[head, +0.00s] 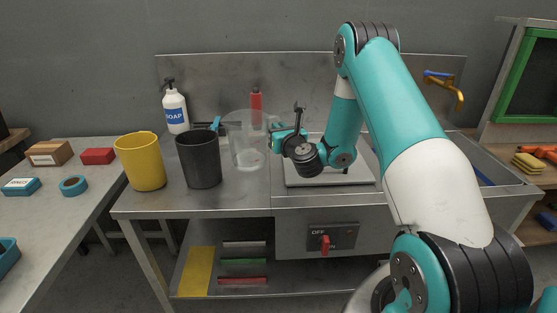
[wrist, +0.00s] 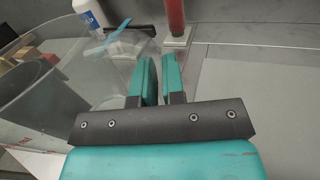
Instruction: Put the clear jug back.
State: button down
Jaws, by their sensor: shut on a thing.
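The clear jug (head: 246,148) is see-through and upright, just right of the black jug on the steel bench. I cannot tell if its base touches the bench top. My gripper (head: 277,131) reaches it from the right and is shut on its right side near the rim. In the wrist view the two teal fingers (wrist: 159,78) are close together at the clear jug's wall (wrist: 45,95), which fills the left of the picture. The yellow jug (head: 141,161) and the black jug (head: 199,159) stand to the left.
Behind the clear jug are a soap bottle (head: 175,108), a red upright thing (head: 256,107) and a blue-handled tool (head: 216,123). A pale plate (head: 330,180) lies under my wrist. A brass tap (head: 457,93) is at the right. A side table (head: 60,215) holds small blocks.

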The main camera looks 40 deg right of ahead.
jog(key=shift+f+b, duration=2.05)
jog(key=shift+f, duration=0.75)
jog(key=c, duration=1.2)
grip_release()
